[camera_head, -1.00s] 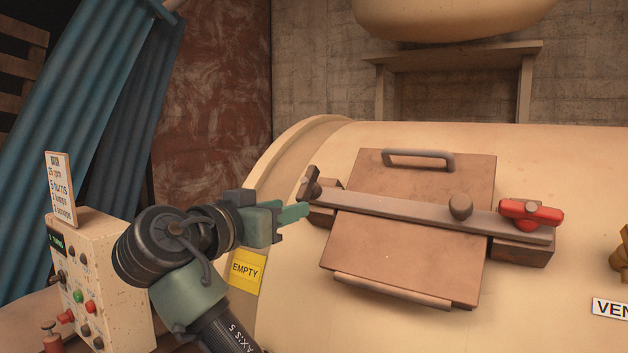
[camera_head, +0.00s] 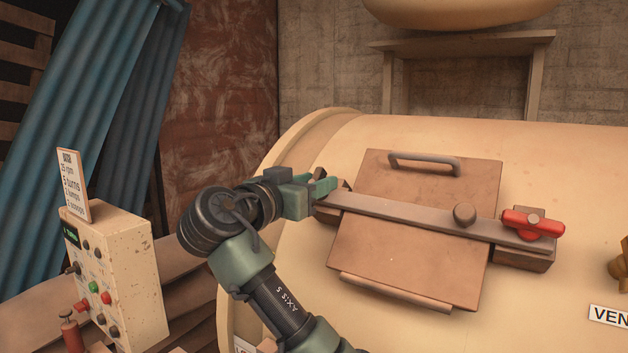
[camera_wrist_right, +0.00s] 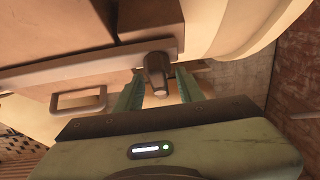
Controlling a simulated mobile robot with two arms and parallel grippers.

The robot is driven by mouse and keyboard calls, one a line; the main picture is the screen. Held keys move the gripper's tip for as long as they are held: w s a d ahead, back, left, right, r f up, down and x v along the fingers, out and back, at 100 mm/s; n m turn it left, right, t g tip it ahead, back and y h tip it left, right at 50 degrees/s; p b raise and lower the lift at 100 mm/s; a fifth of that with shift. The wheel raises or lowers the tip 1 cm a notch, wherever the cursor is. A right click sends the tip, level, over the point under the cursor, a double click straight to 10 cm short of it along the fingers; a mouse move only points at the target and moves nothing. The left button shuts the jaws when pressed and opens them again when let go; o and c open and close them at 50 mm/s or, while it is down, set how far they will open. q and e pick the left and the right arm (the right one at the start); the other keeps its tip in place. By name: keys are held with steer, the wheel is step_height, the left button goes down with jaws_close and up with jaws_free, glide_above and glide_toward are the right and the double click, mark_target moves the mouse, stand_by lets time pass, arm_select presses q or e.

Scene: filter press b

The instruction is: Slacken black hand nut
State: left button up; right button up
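The black hand nut (camera_head: 319,173) sits at the left end of the clamp bar (camera_head: 400,213) across the brown hatch cover (camera_head: 415,262). In the head view it is mostly hidden by my right gripper (camera_head: 330,184). In the right wrist view the nut (camera_wrist_right: 157,70) shows as a dark knob with a short stem. My right gripper's green fingers (camera_wrist_right: 158,86) stand apart, one on each side of the stem, with gaps visible. I cannot tell how deep the nut lies between them. My left gripper is not in view.
A red hand nut (camera_head: 533,223) is at the bar's right end. A round knob (camera_head: 464,214) stands on the bar and a handle (camera_head: 425,160) on the cover. A control box (camera_head: 125,275) with buttons and a sign stands at left.

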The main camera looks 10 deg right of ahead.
jaws_close()
